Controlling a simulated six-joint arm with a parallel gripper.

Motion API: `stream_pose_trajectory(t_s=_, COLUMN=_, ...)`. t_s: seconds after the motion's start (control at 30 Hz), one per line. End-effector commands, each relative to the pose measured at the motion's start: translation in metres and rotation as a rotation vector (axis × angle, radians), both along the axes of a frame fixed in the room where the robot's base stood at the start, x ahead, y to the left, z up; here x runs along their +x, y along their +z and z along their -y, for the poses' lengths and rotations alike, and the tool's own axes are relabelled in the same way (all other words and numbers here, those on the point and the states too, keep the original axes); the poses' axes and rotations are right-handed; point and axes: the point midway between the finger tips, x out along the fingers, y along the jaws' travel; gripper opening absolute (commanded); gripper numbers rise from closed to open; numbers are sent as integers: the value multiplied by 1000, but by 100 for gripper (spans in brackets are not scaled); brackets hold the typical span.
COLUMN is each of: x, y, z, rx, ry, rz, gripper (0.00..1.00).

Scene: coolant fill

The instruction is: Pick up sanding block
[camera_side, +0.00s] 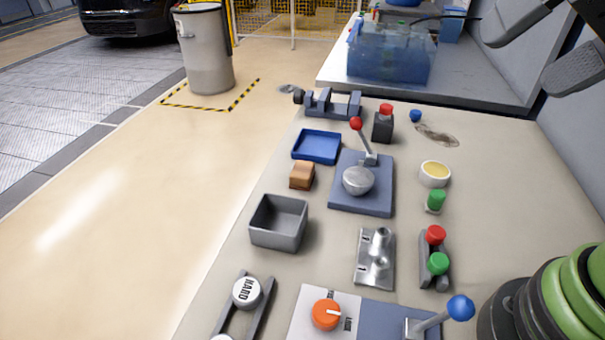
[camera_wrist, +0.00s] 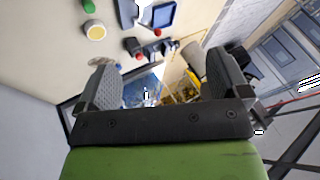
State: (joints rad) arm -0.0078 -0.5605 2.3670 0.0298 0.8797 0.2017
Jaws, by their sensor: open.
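The sanding block is a small orange-brown block (camera_side: 302,176) lying on the bench in the side view, between the blue tray and the grey open bin. I cannot make it out in the wrist view. My gripper (camera_side: 520,63) is at the top right of the side view, high and far to the right of the block. In the wrist view my gripper (camera_wrist: 164,78) shows two grey ridged fingers spread wide with nothing held between them.
Near the block are a blue tray (camera_side: 317,146), a grey bin (camera_side: 279,222) and a lever plate (camera_side: 362,205) with a raised red-knobbed lever. A vise (camera_side: 330,103) and a black post with a red button (camera_side: 383,125) stand farther back. The bench's left edge is close by.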

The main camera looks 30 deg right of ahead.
Motion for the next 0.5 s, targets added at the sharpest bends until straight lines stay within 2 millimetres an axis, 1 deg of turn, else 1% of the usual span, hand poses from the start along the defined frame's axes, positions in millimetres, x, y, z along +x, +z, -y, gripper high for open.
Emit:
stream_pose_trajectory(t_s=0.03, x=18, y=1, z=-2, rx=50, ry=-63, rz=-41, gripper=94)
stream_pose_trajectory(t_s=0.13, x=57, y=1, z=-6, rx=169, ry=-225, rz=-117, gripper=94)
stream_pose_trajectory(t_s=0.2, x=84, y=-5, z=-9, rx=248, ry=-342, rz=-170, gripper=94)
stream_pose_trajectory(t_s=0.27, x=108, y=-13, z=-12, rx=313, ry=-445, rz=-219, gripper=94)
stream_pose_trajectory(t_s=0.3, x=123, y=-20, z=-14, rx=355, ry=-513, rz=-249, gripper=94)
stream_pose_trajectory(t_s=0.37, x=146, y=-33, z=-17, rx=414, ry=-619, rz=-296, gripper=94)
stream_pose_trajectory(t_s=0.4, x=160, y=-43, z=-19, rx=454, ry=-691, rz=-328, gripper=94)
stream_pose_trajectory(t_s=0.47, x=181, y=-61, z=-23, rx=509, ry=-799, rz=-375, gripper=94)
stream_pose_trajectory(t_s=0.5, x=194, y=-74, z=-25, rx=545, ry=-873, rz=-405, gripper=94)
